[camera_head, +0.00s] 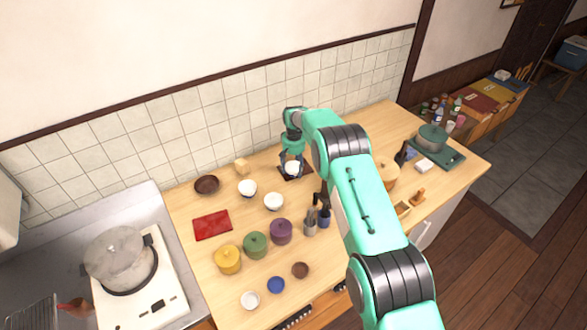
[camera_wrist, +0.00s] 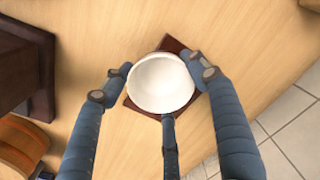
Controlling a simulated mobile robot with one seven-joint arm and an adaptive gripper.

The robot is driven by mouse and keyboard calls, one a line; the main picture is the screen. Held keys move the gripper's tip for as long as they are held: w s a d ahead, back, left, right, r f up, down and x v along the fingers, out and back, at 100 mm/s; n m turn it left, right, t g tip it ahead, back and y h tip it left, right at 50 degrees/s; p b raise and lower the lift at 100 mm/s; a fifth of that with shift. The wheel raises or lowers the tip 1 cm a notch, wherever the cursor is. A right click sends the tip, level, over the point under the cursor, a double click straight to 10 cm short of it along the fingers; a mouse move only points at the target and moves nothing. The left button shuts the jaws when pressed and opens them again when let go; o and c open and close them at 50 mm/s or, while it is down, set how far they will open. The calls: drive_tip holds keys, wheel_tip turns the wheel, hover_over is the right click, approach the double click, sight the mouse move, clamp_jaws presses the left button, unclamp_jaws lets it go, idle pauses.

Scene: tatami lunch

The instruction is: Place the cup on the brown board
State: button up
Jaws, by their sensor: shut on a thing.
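The white cup (camera_head: 292,168) is between the fingers of my gripper (camera_head: 292,160), near the wall side of the counter. In the wrist view the cup (camera_wrist: 160,84) shows as a round white opening, with the fingers of my gripper (camera_wrist: 158,78) shut on it from the sides. The dark brown board (camera_wrist: 133,106) lies under the cup, and its corners stick out around it. The board (camera_head: 284,176) also shows below the cup in the head view. I cannot tell whether the cup touches the board or is slightly above it.
Two white bowls (camera_head: 247,188) (camera_head: 273,202), a dark bowl (camera_head: 207,185) and a red tray (camera_head: 212,225) are to the left. Coloured lidded pots (camera_head: 255,245) and utensil holders (camera_head: 310,224) stand nearer. The tiled wall (camera_head: 220,115) is close behind.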

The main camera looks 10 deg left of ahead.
drive_tip(key=shift+f, duration=0.15)
drive_tip(key=o, duration=1.2)
drive_tip(key=shift+r, duration=0.2)
wheel_tip(320, 180, up, 12)
idle(0.5)
